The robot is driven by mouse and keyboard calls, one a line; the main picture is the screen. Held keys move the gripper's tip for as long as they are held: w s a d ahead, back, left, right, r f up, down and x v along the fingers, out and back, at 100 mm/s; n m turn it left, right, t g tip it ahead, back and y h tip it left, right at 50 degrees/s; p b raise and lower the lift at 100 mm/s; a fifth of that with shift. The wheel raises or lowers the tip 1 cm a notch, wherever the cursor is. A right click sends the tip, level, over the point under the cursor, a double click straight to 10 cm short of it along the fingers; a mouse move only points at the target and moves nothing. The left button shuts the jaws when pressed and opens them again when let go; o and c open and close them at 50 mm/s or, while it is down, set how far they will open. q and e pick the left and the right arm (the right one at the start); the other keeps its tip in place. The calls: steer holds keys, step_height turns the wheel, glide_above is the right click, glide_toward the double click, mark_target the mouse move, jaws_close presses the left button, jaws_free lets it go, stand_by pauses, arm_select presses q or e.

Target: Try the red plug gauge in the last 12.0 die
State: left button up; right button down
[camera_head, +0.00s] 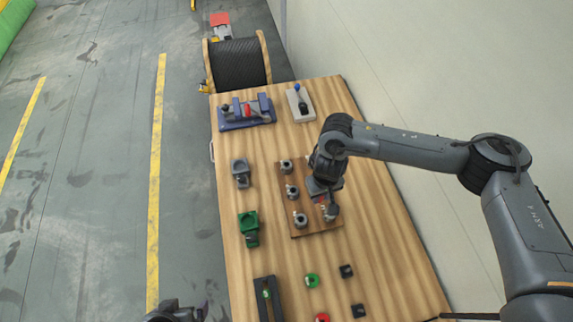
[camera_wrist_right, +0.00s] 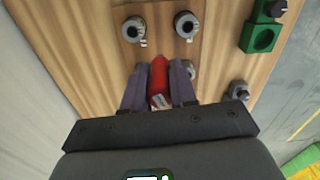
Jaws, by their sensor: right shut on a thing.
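My right gripper (camera_head: 325,206) is over the right part of the brown die board (camera_head: 315,233). In the right wrist view its two fingers (camera_wrist_right: 158,88) are shut on the red plug gauge (camera_wrist_right: 159,75). Grey ring dies stand on the board: three in a left column, at the back (camera_head: 286,166), middle (camera_head: 291,191) and front (camera_head: 300,219). Another die (camera_wrist_right: 190,69) is partly hidden behind a finger in the wrist view. I cannot tell whether the gauge's tip touches a die. A dark part of my left arm (camera_head: 175,312) shows at the bottom edge; its fingers are not clear.
On the wooden table stand a green fixture (camera_head: 249,222), a grey fixture (camera_head: 240,170), a blue clamp device (camera_head: 246,112) and a lever plate (camera_head: 300,103). A dark tray (camera_head: 258,310) holds a green gauge. A green ring (camera_head: 311,281), a red ring (camera_head: 322,317) and black blocks (camera_head: 346,270) lie in front.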

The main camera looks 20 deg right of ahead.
steer(key=shift+f+b, duration=0.45)
steer(key=shift+f, duration=0.85)
steer(key=shift+f+b, duration=0.5)
steer(key=shift+f, duration=0.7)
steer(key=shift+f+b, duration=0.35)
steer(key=shift+f, duration=0.55)
steer(key=shift+f+b, duration=0.35)
steer(key=shift+f, duration=0.6)
steer(key=shift+f, duration=0.15)
steer(key=shift+f, duration=0.2)
steer(key=shift+f, duration=0.1)
steer(key=shift+f, duration=0.65)
